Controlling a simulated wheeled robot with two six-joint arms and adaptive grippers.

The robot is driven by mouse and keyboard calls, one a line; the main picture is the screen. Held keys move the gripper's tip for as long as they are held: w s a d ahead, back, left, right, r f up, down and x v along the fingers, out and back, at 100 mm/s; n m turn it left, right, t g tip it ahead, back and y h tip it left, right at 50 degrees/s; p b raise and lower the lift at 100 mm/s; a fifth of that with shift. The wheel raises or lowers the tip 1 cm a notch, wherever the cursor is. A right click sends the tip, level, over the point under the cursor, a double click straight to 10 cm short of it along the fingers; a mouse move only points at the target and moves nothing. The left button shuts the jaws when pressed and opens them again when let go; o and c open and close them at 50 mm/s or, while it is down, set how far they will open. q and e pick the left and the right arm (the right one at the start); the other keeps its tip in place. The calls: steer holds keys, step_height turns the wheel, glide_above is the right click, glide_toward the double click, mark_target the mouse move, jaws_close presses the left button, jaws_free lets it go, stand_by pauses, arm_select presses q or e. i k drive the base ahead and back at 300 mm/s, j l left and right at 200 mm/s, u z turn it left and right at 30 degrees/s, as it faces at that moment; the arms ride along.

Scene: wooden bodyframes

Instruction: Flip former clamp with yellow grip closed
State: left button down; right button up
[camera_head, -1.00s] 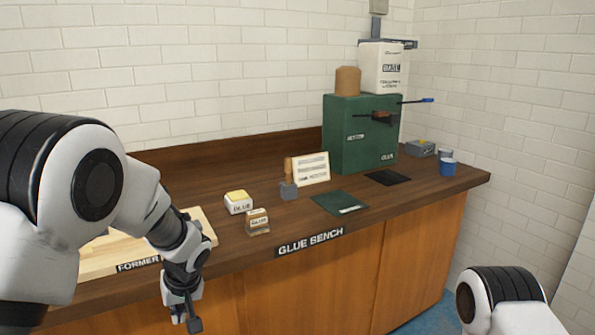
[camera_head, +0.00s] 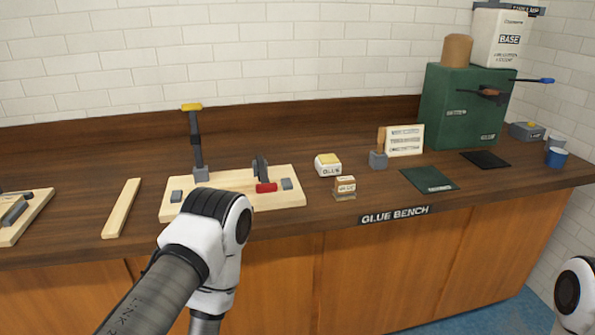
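The former (camera_head: 235,178) is a light wooden board lying on the bench, partly hidden by my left arm. On its left stands a clamp with an upright dark lever (camera_head: 195,140), topped by a yellow grip (camera_head: 192,107); its grey base (camera_head: 201,174) sits on the board. The lever points up, away from the board. A second clamp with a red grip (camera_head: 266,187) stands right of the middle, its grip low near the board. My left arm reaches in from below, in front of the board; its gripper is not visible. Only a piece of my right arm shows at the lower right edge.
A loose wooden strip (camera_head: 122,208) lies left of the former. A glue tub (camera_head: 328,165) and a small labelled block (camera_head: 345,187) stand to its right. A green machine (camera_head: 462,105) stands farther right. The bench behind the former is clear.

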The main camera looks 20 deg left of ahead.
mark_target(192, 108)
steer(key=k+j, duration=0.1)
steer(key=j, duration=0.4)
steer(key=k+j, duration=0.1)
steer(key=j, duration=0.4)
steer(key=k+j, duration=0.1)
steer(key=j, duration=0.45)
steer(key=j+z, duration=0.1)
steer(key=j, duration=0.4)
steer(key=k+j, duration=0.2)
steer(key=j, duration=0.3)
